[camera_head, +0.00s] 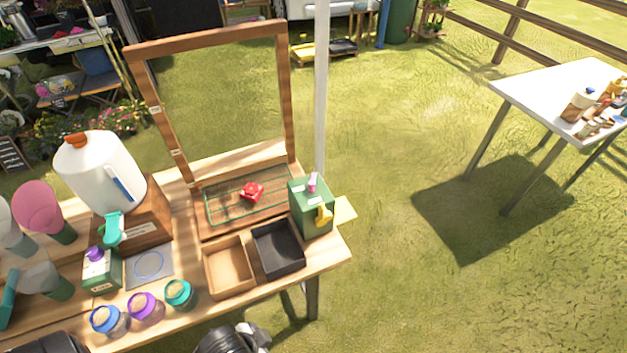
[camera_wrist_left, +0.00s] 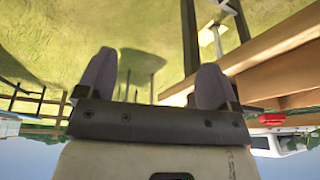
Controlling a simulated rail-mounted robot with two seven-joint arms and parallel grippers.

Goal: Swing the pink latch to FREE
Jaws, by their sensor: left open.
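A small pink latch (camera_head: 312,182) stands upright on top of a green box (camera_head: 310,214) at the right end of the wooden table. The box has pale labels on top and a yellow handle-like part on its front; the label words are too small to read. My left gripper (camera_wrist_left: 155,75) shows in the left wrist view with its two fingers wide apart and nothing between them. The latch is not in that view. I cannot make out either gripper in the head view.
Left of the box are a black tray (camera_head: 301,246), a brown tray (camera_head: 207,274) and a wooden frame (camera_head: 290,95) with a red object (camera_head: 251,191) at its base. A white post (camera_head: 321,90) rises behind the box. Grass to the right is open up to a white table (camera_head: 540,88).

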